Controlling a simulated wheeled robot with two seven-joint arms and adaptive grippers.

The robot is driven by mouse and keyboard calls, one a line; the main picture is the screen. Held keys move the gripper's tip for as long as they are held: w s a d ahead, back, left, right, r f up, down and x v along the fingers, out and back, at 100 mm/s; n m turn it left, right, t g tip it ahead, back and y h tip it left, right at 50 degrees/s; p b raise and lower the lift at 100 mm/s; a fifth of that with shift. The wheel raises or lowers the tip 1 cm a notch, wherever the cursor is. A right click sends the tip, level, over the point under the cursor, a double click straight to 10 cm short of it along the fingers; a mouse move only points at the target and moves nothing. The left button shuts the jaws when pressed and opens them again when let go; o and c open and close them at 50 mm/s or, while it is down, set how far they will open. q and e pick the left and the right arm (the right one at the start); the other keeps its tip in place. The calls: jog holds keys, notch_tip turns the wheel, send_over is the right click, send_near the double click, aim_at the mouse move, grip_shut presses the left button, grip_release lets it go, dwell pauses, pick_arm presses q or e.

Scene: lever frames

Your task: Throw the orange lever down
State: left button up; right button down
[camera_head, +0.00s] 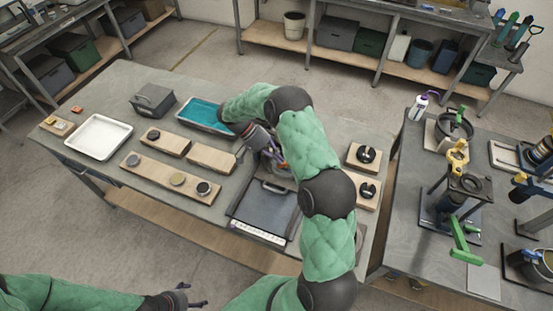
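I cannot make out an orange lever for certain; my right arm hides part of the table's middle. My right gripper (274,158) reaches over the grey table, just above the back edge of a dark flat tray-like board (262,205). Its fingertips are small and partly covered by my arm, so its opening and any contact are unclear. My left gripper (192,296) is low at the bottom left, in front of the table, with its fingers apart and nothing between them.
Wooden blocks with dark round knobs (366,154) stand right of my arm. Left are a white tray (99,137), a grey box (152,100), a teal tray (203,115) and a wooden board with discs (170,178). A second table (398,215) holds yellow and green-handled devices.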

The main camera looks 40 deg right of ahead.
jog(key=shift+s+f+b, duration=0.1)
jog(key=shift+f+b, duration=0.75)
jog(key=shift+b, duration=0.15)
pick_arm(q)
jog(key=shift+f+b, duration=0.55)
jog(key=shift+f, duration=1.2)
pick_arm(e)
jog(key=shift+s+d+f, duration=0.15)
jog(key=shift+s+f, duration=0.05)
jog(key=shift+f, duration=0.15)
pick_arm(q)
jog(key=shift+f, duration=0.2)
pick_arm(e)
jog(key=shift+s+f, duration=0.1)
jog(key=shift+f, duration=0.05)
pick_arm(q)
jog(key=shift+w, duration=0.1)
